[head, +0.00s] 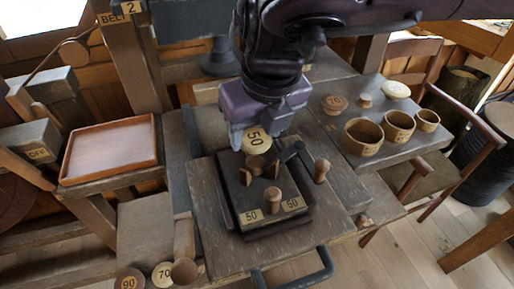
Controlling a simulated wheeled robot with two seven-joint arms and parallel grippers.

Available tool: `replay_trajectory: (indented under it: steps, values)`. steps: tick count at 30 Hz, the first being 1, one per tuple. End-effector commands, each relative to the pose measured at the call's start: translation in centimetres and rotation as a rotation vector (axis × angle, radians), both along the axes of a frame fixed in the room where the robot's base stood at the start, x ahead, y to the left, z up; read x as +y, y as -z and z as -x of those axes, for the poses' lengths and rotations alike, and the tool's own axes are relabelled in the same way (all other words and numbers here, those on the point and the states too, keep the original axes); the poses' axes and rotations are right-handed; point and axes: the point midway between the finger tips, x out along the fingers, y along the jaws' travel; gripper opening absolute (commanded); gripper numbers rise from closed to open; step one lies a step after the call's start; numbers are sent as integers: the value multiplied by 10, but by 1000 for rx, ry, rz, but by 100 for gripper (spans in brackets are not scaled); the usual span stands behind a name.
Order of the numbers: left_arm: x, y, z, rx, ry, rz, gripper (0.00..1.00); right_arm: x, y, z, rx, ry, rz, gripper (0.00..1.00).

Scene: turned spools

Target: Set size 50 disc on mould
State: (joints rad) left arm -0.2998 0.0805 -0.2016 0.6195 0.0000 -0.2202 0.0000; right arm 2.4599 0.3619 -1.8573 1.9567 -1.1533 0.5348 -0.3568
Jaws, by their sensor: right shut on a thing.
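The size 50 disc (254,139), a pale wooden round marked "50", is between the jaws of my right gripper (258,130). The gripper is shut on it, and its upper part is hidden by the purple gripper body. The mould (233,196) is a dark square block with two "50" labels on its front edge. The disc shows over the mould's back part; I cannot tell whether they touch. Small wooden pieces (258,166) stand on the mould just below the disc in the picture. My left gripper is not in view.
A wooden knob (273,199) stands at the mould's front and another peg (321,171) at its right. Round wooden cups (363,137) and a "70" disc (335,104) are on the right table. Discs marked "90" (129,280) and "70" (162,274) lie front left. An empty tray (110,181) is left.

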Motion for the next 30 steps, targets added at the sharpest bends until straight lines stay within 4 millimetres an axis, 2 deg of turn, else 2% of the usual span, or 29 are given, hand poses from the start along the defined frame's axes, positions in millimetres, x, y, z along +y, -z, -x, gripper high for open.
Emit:
replay_trajectory:
  steps: [10,24,25,29,30]
  values:
    - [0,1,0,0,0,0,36,0,42,1,3,0,1,32]
    - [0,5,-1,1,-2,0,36,0,51,0,1,1,-1,32]
    - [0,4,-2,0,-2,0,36,0,49,0,1,1,0,57]
    - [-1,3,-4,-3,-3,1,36,0,49,0,1,1,0,74]
    - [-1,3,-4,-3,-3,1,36,0,49,0,1,1,0,75]
